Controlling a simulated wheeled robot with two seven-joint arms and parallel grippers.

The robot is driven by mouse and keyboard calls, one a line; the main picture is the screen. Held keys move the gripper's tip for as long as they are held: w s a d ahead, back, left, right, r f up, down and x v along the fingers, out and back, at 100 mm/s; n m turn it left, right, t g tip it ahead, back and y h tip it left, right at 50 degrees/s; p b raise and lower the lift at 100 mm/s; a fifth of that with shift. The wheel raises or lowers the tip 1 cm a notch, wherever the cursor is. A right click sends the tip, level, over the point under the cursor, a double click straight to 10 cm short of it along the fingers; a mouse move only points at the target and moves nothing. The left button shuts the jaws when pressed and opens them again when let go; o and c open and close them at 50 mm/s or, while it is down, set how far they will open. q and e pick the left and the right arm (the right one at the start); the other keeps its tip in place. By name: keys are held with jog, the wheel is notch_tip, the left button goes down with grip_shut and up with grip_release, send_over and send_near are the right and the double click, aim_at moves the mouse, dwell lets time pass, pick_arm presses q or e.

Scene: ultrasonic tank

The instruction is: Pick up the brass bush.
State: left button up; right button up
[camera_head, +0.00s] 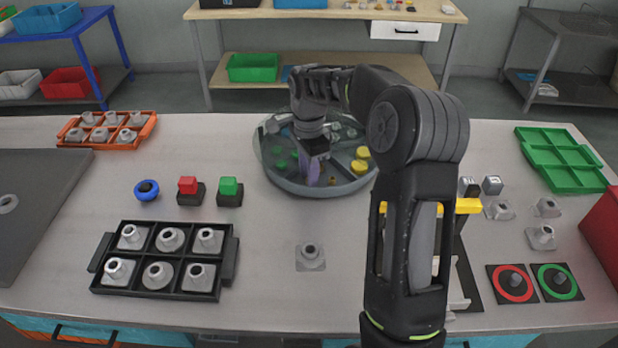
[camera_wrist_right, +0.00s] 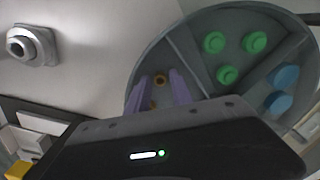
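The brass bush (camera_wrist_right: 159,80) is a small gold-brown ring in a compartment of the round grey divided tank (camera_head: 284,183). In the right wrist view it shows between my right gripper's two purple fingers (camera_wrist_right: 158,92), which stand apart on either side of it. A small brownish piece, apparently this bush (camera_head: 332,181), shows beside the fingers in the head view. My right gripper (camera_head: 312,170) reaches down over the front of the tank and is open. I cannot tell how far the fingertips are above the bush. My left gripper is not in view.
Other tank compartments hold green discs (camera_wrist_right: 227,75), blue discs (camera_wrist_right: 285,77) and yellow discs (camera_head: 360,160). A black tray (camera_head: 232,262) of grey fittings stands front left, with a loose fitting (camera_head: 310,257) right of it. An empty green tray (camera_head: 560,158) lies at the right.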

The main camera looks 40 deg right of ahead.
jog(key=shift+f, duration=0.15)
jog(key=shift+c, duration=0.2)
dwell(0.3)
grip_shut()
